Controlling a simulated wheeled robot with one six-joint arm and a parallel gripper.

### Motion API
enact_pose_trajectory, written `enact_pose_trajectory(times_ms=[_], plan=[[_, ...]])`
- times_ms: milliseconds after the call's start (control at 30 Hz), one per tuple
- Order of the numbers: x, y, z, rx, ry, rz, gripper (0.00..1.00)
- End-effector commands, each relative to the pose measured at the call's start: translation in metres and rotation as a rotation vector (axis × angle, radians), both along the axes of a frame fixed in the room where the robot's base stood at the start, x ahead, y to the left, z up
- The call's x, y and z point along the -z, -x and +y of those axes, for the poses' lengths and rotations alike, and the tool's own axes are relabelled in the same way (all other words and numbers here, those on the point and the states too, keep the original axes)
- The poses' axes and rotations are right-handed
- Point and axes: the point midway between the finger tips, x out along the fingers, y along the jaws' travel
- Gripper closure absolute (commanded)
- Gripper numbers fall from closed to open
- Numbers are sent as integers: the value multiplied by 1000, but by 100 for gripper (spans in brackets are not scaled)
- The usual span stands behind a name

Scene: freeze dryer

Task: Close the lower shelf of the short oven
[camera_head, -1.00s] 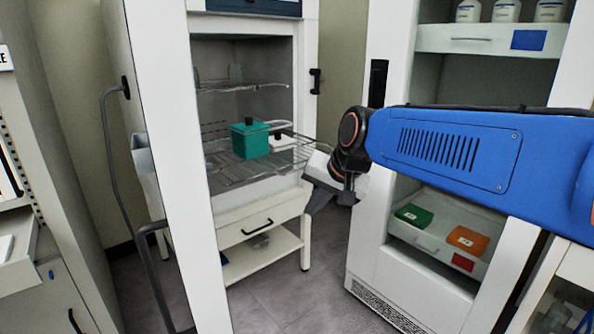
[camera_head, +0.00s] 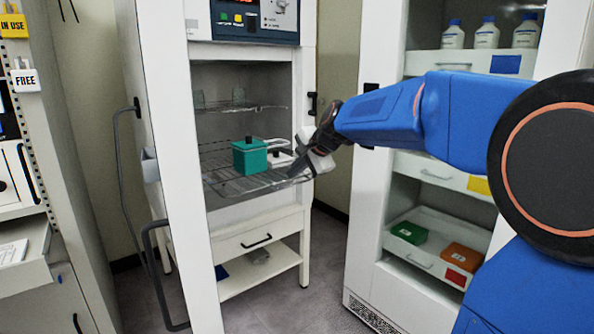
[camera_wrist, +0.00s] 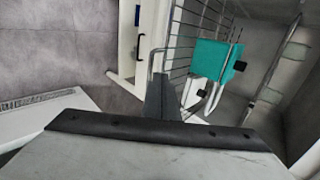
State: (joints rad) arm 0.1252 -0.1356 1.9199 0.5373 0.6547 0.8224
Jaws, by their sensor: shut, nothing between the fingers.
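The short oven (camera_head: 245,55) stands open at the left in the head view. Its lower shelf (camera_head: 222,183), a wire rack, sticks out of the chamber. It carries a teal box with a dark knob (camera_head: 249,157) and a white-lidded item behind it. The wire rack also shows in the wrist view (camera_wrist: 181,40), with the teal box (camera_wrist: 212,60) on it. My gripper (camera_head: 294,171) is shut and empty at the rack's front right corner. In the wrist view its fingers (camera_wrist: 161,98) are together beside the rack's front edge; I cannot tell whether they touch it.
The upper wire shelf (camera_head: 240,107) sits inside the oven. The oven door (camera_head: 172,190) stands open at the left. A drawer (camera_head: 256,238) is below the chamber. A white cabinet (camera_head: 372,190) with bottles and open drawers stands at the right. Grey floor lies between.

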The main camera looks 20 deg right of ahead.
Motion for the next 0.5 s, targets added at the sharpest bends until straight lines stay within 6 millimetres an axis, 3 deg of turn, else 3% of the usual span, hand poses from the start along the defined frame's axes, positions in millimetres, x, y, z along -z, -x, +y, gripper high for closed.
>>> enact_pose_trajectory(times_ms=[200, 500], plan=[[26, -25, 9, -2, 0, 3, 100], [42, -42, 15, -2, 1, 1, 100]])
